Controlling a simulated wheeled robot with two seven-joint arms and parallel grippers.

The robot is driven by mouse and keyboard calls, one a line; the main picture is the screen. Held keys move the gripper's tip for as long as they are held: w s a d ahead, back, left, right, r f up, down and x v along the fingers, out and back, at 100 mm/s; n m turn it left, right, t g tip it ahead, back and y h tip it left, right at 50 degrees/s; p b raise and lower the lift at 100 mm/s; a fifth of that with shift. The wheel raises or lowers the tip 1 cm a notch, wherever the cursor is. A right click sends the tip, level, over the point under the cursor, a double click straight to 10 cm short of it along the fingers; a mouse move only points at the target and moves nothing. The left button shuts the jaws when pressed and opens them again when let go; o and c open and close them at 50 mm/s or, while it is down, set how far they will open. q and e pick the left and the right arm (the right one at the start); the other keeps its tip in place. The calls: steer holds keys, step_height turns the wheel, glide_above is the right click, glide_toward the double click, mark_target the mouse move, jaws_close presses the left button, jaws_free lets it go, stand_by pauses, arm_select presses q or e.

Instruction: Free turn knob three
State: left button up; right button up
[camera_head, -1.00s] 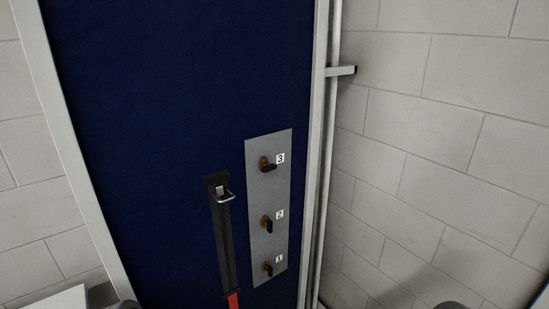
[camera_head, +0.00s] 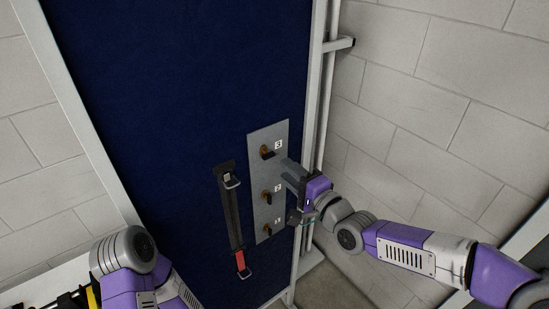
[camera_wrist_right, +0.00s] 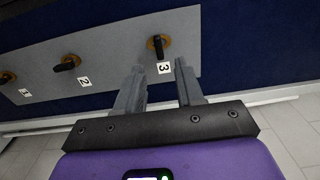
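Turn knob three (camera_head: 266,152) is a black handle on a brass-coloured base, at the top of a grey plate (camera_head: 257,218) on the blue panel. The label "3" is beside it. My right gripper (camera_head: 285,170) is in front of the plate, just below and right of knob three. In the right wrist view its two fingers (camera_wrist_right: 157,85) are apart with nothing between them, and knob three (camera_wrist_right: 158,47) lies just beyond the fingertips, not touched. My left arm shows at the lower left of the head view, but its gripper is out of sight.
Knob two (camera_head: 267,197) and knob one (camera_head: 267,227) sit lower on the plate. A black and red strap (camera_head: 232,215) with metal hooks hangs left of it. A grey frame post (camera_head: 313,100) and a block wall (camera_head: 440,110) stand to the right.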

mark_target(271, 157)
steer(key=shift+x, duration=3.25)
jaws_close()
